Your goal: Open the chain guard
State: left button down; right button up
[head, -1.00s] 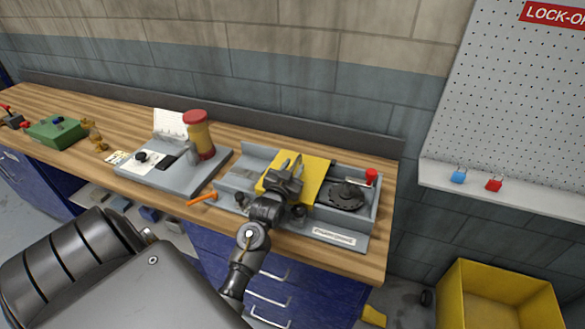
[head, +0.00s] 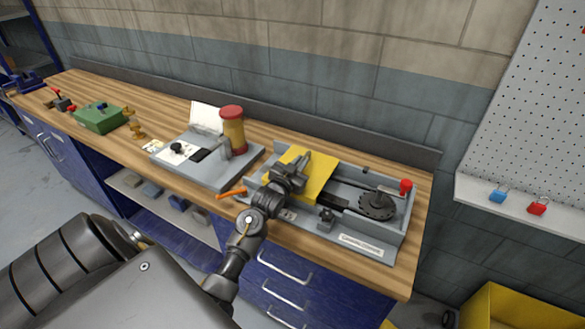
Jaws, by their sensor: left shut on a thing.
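The chain guard is a yellow plate (head: 318,178) lying across the grey housing (head: 405,243) on the bench. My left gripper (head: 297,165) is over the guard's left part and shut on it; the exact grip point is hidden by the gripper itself. To the right of the guard, a dark sprocket (head: 377,205) and a stretch of the dark channel are uncovered. A red knob (head: 405,186) stands at the housing's right end. My right gripper is not in view.
A grey fixture (head: 215,172) with a red-topped yellow cylinder (head: 232,128) stands just left of the housing. An orange-handled tool (head: 231,193) lies between them. A green box (head: 99,117) sits farther left. The wall runs behind the bench.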

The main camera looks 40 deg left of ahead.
pick_arm(q)
jog(key=shift+d, duration=0.2)
jog(key=c, duration=1.5)
grip_release()
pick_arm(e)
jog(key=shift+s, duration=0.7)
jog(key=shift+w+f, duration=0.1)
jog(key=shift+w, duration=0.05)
